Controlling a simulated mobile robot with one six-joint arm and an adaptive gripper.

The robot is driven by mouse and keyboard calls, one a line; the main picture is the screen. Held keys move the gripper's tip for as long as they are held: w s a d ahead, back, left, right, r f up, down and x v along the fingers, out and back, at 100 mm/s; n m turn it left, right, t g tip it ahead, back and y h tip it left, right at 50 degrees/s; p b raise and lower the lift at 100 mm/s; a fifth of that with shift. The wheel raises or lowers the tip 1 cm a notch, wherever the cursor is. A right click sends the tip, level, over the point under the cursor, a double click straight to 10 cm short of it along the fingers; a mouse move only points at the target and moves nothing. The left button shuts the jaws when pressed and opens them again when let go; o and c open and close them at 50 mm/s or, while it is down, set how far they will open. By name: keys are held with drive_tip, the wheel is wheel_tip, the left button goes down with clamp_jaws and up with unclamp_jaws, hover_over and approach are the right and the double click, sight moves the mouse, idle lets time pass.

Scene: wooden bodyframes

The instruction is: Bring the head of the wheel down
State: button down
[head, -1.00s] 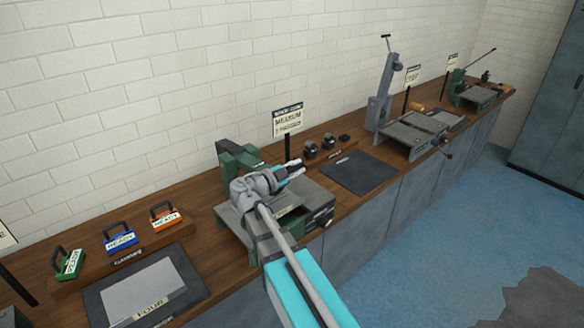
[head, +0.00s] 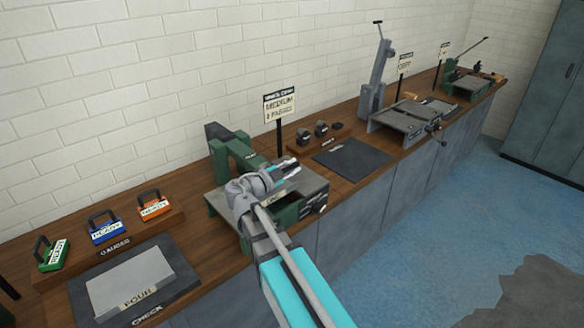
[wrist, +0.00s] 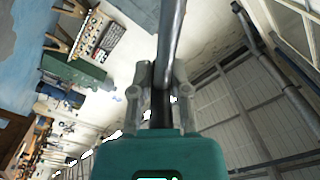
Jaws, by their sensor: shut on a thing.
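The green machine (head: 222,148) with a grey plate (head: 310,182) stands on the bench under the "MEDIUM 2 PASSES" sign (head: 279,106). My gripper (head: 290,165) is at this machine in the head view, and my wrist covers much of its middle. In the wrist view my gripper (wrist: 161,92) is shut on a dark round bar (wrist: 171,40), which runs up the picture between the fingers. The bar's far end is out of view. The wheel itself and its contact with the plate are hidden behind my arm.
Left on the bench are a check plate (head: 130,282) and green, blue and orange gauges (head: 105,229). To the right lie a dark mat (head: 350,158) and small rollers (head: 322,130). Further machines (head: 400,118) stand beyond.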

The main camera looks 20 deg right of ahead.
drive_tip(key=shift+s+f, duration=0.25)
drive_tip(key=shift+f, duration=0.05)
drive_tip(key=c, duration=0.7)
unclamp_jaws()
drive_tip(key=shift+o, duration=0.3)
drive_tip(key=shift+w, duration=0.1)
drive_tip(key=v, duration=1.2)
drive_tip(key=shift+r, duration=0.2)
drive_tip(key=shift+w+d+g, duration=0.1)
drive_tip(key=shift+g, duration=0.2)
